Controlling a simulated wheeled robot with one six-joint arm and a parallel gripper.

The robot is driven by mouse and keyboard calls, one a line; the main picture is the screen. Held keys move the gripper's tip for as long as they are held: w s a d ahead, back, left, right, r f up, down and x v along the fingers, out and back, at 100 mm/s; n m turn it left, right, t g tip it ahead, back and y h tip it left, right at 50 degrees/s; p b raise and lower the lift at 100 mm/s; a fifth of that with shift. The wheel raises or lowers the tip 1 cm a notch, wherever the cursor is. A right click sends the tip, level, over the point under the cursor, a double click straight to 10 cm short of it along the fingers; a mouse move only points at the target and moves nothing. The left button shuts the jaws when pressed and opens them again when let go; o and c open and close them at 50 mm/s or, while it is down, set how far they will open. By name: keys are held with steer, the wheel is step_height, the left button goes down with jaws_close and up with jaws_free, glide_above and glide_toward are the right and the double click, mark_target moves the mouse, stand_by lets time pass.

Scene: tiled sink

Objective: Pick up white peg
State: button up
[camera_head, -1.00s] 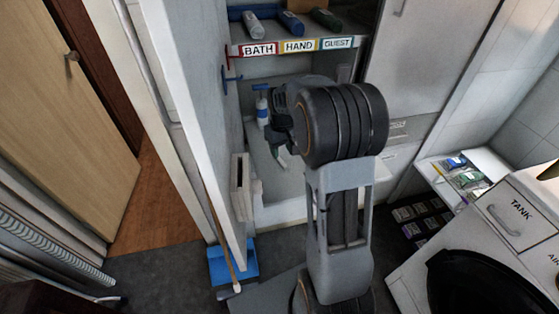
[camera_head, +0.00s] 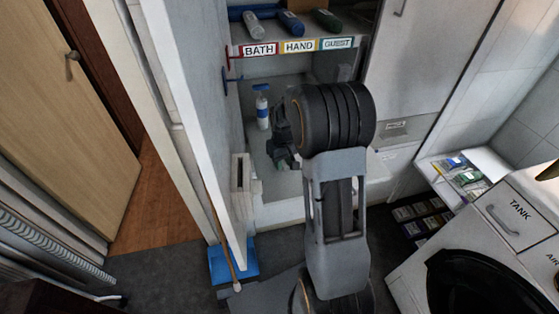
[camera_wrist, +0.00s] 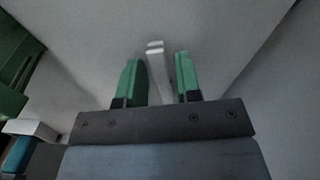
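The white peg (camera_wrist: 158,72) shows in the wrist view as a narrow pale bar against a grey surface. My gripper (camera_wrist: 158,72) is open, with its two green-tipped fingers on either side of the peg. A gap shows between the peg and each finger, the smaller one on the right. I cannot tell how deep the peg lies between the fingers. In the head view my gripper (camera_head: 286,158) is inside the lower recess, partly hidden by my arm. I cannot make out the peg clearly there.
A blue-and-white bottle (camera_head: 262,110) stands in the recess left of my gripper. A shelf (camera_head: 298,46) labelled BATH, HAND and GUEST holds rolled towels above. A white panel (camera_head: 205,130) bounds the left. In the wrist view a green object (camera_wrist: 15,75) lies at the left edge.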

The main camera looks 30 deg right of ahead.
jaws_close()
steer(key=shift+r, duration=0.1)
